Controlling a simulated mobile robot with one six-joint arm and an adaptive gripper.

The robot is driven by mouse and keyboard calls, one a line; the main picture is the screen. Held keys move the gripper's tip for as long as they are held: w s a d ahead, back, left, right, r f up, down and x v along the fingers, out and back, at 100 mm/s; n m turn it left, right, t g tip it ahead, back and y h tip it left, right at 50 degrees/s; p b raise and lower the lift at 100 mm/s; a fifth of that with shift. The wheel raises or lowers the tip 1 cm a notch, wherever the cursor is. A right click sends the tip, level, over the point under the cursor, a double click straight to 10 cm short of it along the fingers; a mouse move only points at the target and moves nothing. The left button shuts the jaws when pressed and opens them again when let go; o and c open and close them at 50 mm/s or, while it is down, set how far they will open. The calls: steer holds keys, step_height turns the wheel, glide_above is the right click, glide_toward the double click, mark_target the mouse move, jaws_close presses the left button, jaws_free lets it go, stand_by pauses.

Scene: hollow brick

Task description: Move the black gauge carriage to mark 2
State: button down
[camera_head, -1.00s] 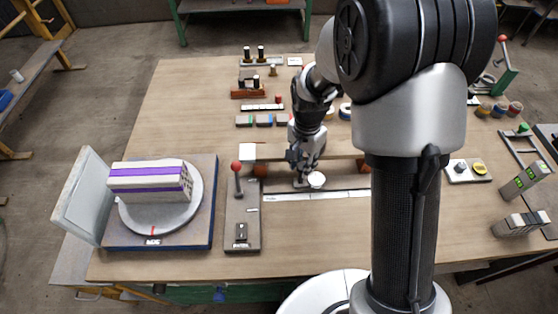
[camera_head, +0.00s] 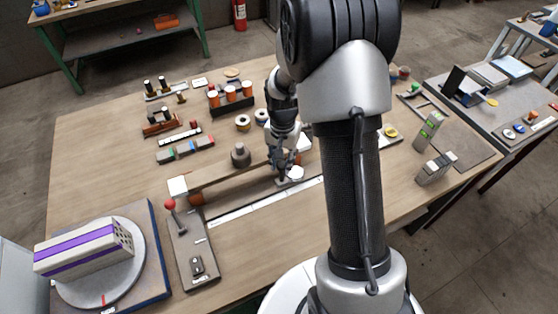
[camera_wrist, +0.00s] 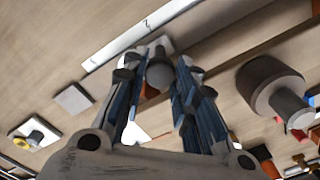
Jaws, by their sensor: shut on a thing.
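My gripper (camera_head: 284,173) reaches down to the ruled track in the head view. In the wrist view its fingers (camera_wrist: 160,80) are closed around a grey, round-topped knob (camera_wrist: 160,72), apparently the gauge carriage's. A small pale plate (camera_wrist: 158,46) sits at the knob's base, beside the white scale strip (camera_wrist: 125,48). A mark that looks like a 2 is on the strip close to this plate. In the head view the white strip (camera_head: 258,207) runs along the track's front. The fingers hide most of the carriage, and my arm hides the strip's right end.
A red-knobbed lever (camera_head: 170,204) stands left of the track. A long wooden bar (camera_head: 230,175) lies behind it, with a grey stepped cylinder (camera_head: 240,157) beyond. A striped block (camera_head: 85,250) rests on a turntable at left.

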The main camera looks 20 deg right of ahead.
steer(key=c, duration=1.3)
jaws_free()
steer(key=shift+r, duration=0.1)
step_height(320, 180, up, 12)
steer(key=shift+f, duration=0.1)
